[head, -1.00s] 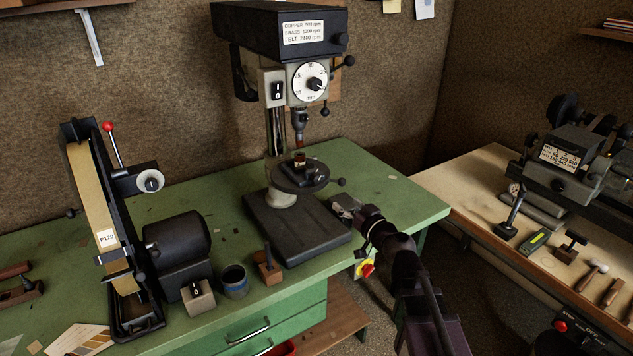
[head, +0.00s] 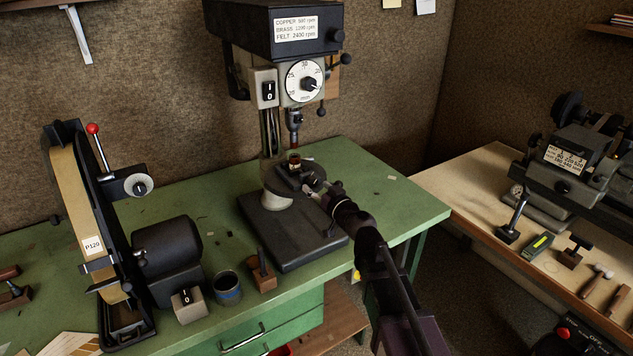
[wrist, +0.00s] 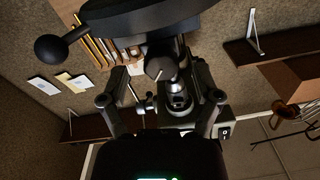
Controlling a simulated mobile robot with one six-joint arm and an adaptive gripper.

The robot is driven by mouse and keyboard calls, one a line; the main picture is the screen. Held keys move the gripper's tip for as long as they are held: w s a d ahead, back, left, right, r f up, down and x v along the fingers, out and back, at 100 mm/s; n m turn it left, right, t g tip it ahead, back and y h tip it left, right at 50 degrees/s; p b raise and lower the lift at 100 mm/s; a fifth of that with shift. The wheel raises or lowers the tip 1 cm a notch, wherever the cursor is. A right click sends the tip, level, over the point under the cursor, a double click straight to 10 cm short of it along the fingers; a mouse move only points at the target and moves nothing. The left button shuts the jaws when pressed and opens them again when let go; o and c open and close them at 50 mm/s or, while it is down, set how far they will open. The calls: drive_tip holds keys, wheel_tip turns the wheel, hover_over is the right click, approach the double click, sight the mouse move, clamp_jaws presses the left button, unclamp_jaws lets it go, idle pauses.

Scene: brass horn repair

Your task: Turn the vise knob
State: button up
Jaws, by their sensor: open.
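The small dark vise (head: 284,176) sits on the drill press's round table. In the wrist view, which is upside down, the dark vise knob (wrist: 160,68) shows close to the table's edge. My gripper (head: 318,190) reaches in from the front right, close to the vise. In the wrist view the two fingers of my gripper (wrist: 161,102) are spread apart. The knob appears between and a little beyond the fingertips, and I see no clear contact. In the head view my gripper hides the knob.
The round table (wrist: 135,20) and its ball-ended lever (wrist: 50,48) are close to my gripper. The drill chuck (head: 294,120) hangs above the vise. A belt sander (head: 75,205) stands left on the green bench. The bench's right end (head: 405,205) is mostly clear.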

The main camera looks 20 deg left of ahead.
drive_tip(key=shift+x, duration=0.95)
clamp_jaws()
